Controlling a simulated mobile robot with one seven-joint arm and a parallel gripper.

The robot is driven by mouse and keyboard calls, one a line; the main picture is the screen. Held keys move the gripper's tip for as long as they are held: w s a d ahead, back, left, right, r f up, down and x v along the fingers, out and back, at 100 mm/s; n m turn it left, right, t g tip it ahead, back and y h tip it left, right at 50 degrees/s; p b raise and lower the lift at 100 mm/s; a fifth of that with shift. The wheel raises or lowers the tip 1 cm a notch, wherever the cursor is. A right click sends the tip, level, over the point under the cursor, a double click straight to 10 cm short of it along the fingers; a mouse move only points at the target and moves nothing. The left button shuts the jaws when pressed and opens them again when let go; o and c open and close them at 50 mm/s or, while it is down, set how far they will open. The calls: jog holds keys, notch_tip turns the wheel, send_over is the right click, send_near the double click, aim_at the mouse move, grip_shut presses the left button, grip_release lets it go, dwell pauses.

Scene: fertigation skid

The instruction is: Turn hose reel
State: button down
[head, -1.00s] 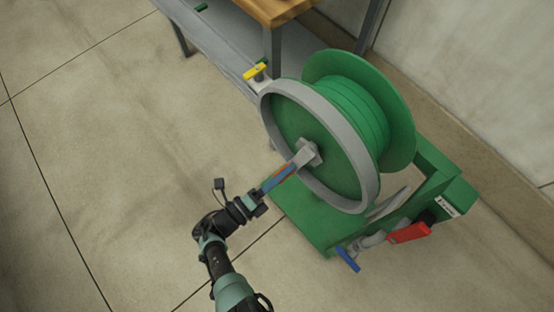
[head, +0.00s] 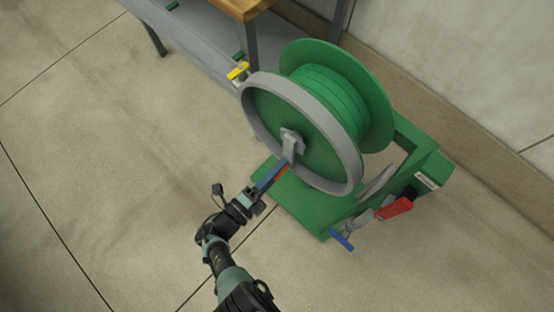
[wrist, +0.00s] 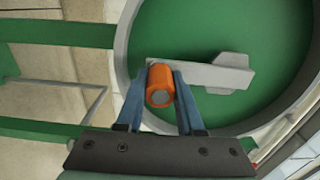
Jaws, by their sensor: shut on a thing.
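The green hose reel (head: 335,92) with a grey rim stands on a green base frame (head: 305,212) in the head view. A grey crank arm (head: 290,148) runs from its hub and points down toward the viewer. The orange crank handle (wrist: 160,85) sits between the blue fingers of my gripper (wrist: 161,90) in the wrist view. My gripper (head: 276,172) is shut on the handle, in front of the lower part of the reel's near face. In the head view the fingers mostly hide the handle.
A bench with a wooden top (head: 240,6) and grey shelf (head: 200,40) stands behind left. A yellow-handled valve (head: 238,71) is beside the reel's rim. A red lever (head: 394,208) and a blue lever (head: 341,240) are at lower right. The floor at left is clear.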

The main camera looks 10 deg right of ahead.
jog(key=c, duration=0.5)
grip_release()
jog(key=shift+s, duration=0.1)
jog(key=shift+c, duration=0.2)
jog(key=b+v, duration=0.1)
jog(key=v, duration=1.2)
jog(key=shift+d, duration=0.1)
